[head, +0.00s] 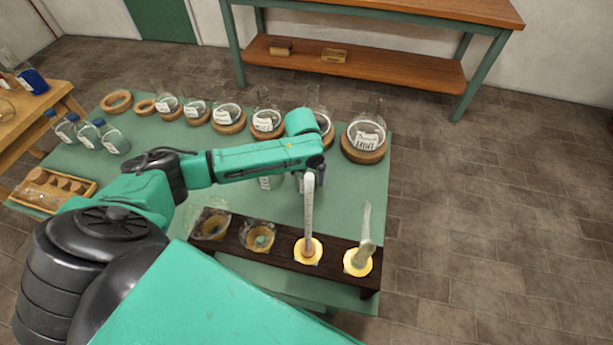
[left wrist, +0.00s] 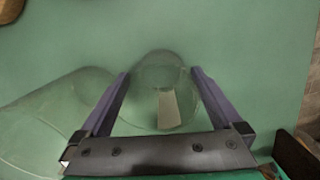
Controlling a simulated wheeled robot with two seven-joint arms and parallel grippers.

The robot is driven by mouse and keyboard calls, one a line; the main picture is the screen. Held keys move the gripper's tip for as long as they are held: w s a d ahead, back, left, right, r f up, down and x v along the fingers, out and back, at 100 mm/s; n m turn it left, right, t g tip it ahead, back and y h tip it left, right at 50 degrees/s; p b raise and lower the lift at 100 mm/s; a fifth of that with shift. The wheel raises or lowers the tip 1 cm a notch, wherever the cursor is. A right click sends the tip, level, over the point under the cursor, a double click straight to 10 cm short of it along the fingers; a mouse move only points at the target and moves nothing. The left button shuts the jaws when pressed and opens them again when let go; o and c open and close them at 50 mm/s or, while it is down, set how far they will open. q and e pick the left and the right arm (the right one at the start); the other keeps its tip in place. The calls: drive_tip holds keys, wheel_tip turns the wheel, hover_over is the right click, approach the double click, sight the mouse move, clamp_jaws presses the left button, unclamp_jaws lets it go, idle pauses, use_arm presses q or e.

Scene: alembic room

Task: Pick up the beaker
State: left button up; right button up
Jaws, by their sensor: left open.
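In the left wrist view, a clear glass vessel (left wrist: 168,108) with a pale label stands on the green tabletop between my fingers; it looks like the beaker, though its shape is faint. My left gripper (left wrist: 160,74) is open, with one finger on each side of the glass. I cannot tell whether either finger touches it. A second clear glass vessel (left wrist: 45,125) lies to the left in that view. In the head view, my left arm reaches across the table and hides most of the gripper and the glass below it. A labelled glass piece (head: 268,182) shows just under the arm. My right gripper is not in view.
Several round flasks on cork rings line the table's far side, the largest (head: 365,140) at right. Capped bottles (head: 112,138) and a wooden tray (head: 55,190) are at left.

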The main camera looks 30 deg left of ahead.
use_arm(q)
drive_tip(key=shift+w, duration=0.1)
drive_tip(key=c, duration=1.2)
drive_tip(key=shift+o, duration=0.2)
drive_tip(key=shift+r, duration=0.1)
